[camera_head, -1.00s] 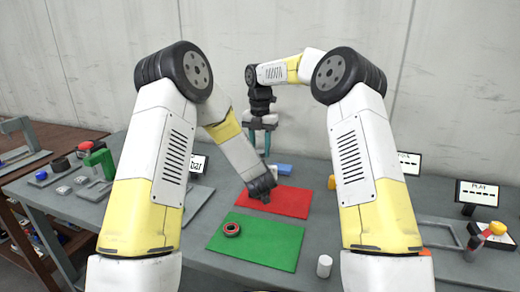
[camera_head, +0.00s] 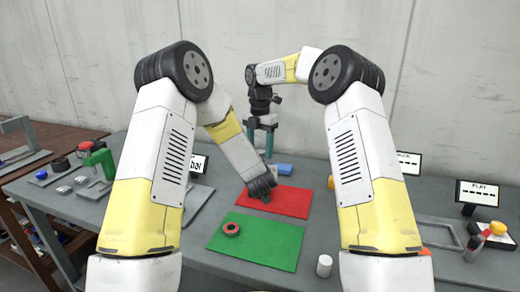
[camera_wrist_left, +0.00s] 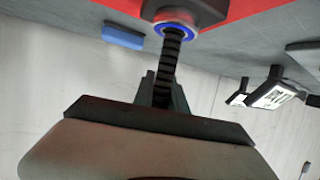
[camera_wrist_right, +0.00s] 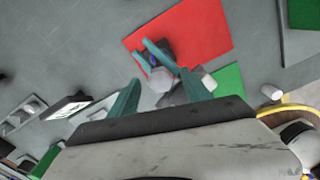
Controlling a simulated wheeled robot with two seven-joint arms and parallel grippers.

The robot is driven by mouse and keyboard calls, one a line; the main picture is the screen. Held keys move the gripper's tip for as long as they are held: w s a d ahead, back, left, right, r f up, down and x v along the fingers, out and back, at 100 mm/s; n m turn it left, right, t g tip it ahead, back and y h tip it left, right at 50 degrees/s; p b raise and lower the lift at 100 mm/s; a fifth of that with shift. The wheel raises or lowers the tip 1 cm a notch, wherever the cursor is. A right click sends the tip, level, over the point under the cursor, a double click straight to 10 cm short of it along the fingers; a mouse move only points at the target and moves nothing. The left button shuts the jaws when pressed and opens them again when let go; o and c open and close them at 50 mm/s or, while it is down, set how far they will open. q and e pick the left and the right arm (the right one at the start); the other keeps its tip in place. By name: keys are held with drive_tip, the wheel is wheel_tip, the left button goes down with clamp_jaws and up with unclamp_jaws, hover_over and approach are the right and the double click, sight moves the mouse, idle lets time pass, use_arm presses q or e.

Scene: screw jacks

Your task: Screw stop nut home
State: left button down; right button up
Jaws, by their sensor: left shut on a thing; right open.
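My left gripper (camera_head: 264,192) is over the red mat (camera_head: 290,202). In the left wrist view its dark fingers close on a black threaded rod (camera_wrist_left: 170,50). A dark, red-rimmed ring (camera_head: 231,229) lies on the green mat (camera_head: 265,248), apart from both grippers. My right gripper (camera_head: 261,148) is open and empty, with teal fingers pointing down, above and behind the left one. The right wrist view shows the blue part (camera_wrist_right: 151,60) near its fingers.
A blue block (camera_head: 285,169) lies behind the red mat. A white cylinder (camera_head: 324,265) stands right of the green mat. A green-framed device (camera_head: 97,160) is at the left, and a small screen (camera_head: 479,193) at the right.

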drive_tip(key=shift+r, duration=2.25)
drive_tip(key=o, duration=0.5)
drive_tip(key=shift+o, duration=0.2)
wheel_tip(320, 180, up, 12)
